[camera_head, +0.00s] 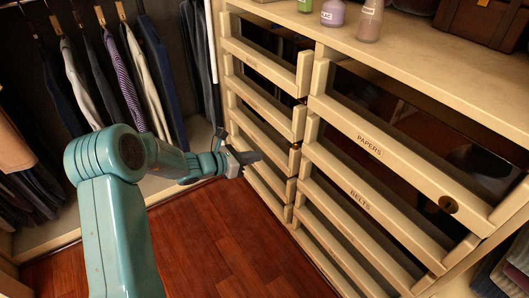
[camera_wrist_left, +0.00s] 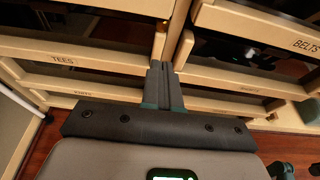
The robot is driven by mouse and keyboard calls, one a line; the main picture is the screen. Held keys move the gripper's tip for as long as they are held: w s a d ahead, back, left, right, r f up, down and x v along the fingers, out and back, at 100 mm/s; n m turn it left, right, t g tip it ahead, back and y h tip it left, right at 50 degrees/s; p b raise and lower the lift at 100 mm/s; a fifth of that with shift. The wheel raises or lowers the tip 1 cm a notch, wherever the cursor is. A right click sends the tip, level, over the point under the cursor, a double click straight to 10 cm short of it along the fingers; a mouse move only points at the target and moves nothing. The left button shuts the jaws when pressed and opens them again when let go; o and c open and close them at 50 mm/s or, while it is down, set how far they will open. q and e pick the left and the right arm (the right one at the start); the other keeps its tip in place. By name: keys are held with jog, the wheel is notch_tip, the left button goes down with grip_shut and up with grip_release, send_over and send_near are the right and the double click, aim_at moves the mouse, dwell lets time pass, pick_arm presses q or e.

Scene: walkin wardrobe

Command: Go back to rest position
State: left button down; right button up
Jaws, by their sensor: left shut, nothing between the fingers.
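My left arm comes in from the left in the head view. Its gripper (camera_head: 250,157) is in front of the left column of drawers, near the upright between the two columns. In the left wrist view the two fingers of the left gripper (camera_wrist_left: 162,72) lie together, shut, with nothing between them. The fingers point at the upright between the drawer columns; whether they touch it I cannot tell. My right gripper is not in view.
Clothes hang (camera_head: 115,70) on a rail at the left. The wooden floor (camera_head: 210,240) in front is clear.

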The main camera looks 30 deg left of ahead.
pick_arm(q)
jog(key=shift+s+a+r, duration=0.1)
jog(key=shift+s+a, duration=0.1)
jog(key=shift+s, duration=0.3)
jog(key=s+d+f+m+g+y, duration=0.2)
jog(key=s+d+f+m+g, duration=1.1)
jog(key=s+d+f+m, duration=1.25)
notch_tip(320, 180, up, 28)
jog(key=s+d+m+p, duration=0.1)
jog(key=m+p, duration=0.3)
jog(key=p, duration=2.2)
jog(key=shift+s, duration=0.45)
jog(key=shift+d, duration=0.1)
